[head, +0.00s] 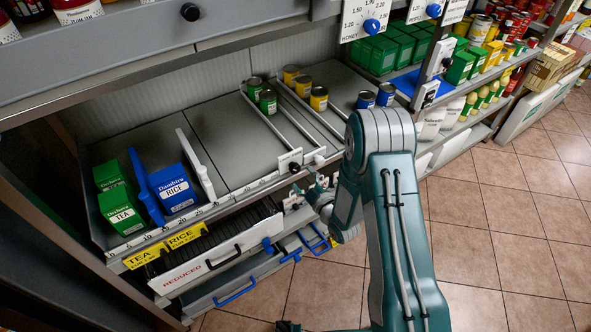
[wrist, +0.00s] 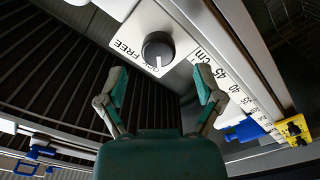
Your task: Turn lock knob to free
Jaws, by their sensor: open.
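The lock knob (wrist: 158,49) is round and black, on a white plate (wrist: 134,27) in the wrist view. FREE is printed beside it; a second word is partly covered by the knob. I cannot tell which word the knob points to. In the head view the black knob (head: 294,167) sits on the white plate at the shelf's front edge. My gripper (wrist: 161,78) is open and empty, its fingertips on either side below the knob in the picture, apparently not touching it. In the head view my gripper (head: 312,190) is beside the plate, partly hidden by my arm.
A scale strip (head: 215,207) runs along the shelf edge. Tea and rice packets (head: 173,188) stand between dividers at left; several tins (head: 268,101) stand behind. Drawers with blue and black handles (head: 234,290) lie below. Tiled floor (head: 500,230) at right is clear.

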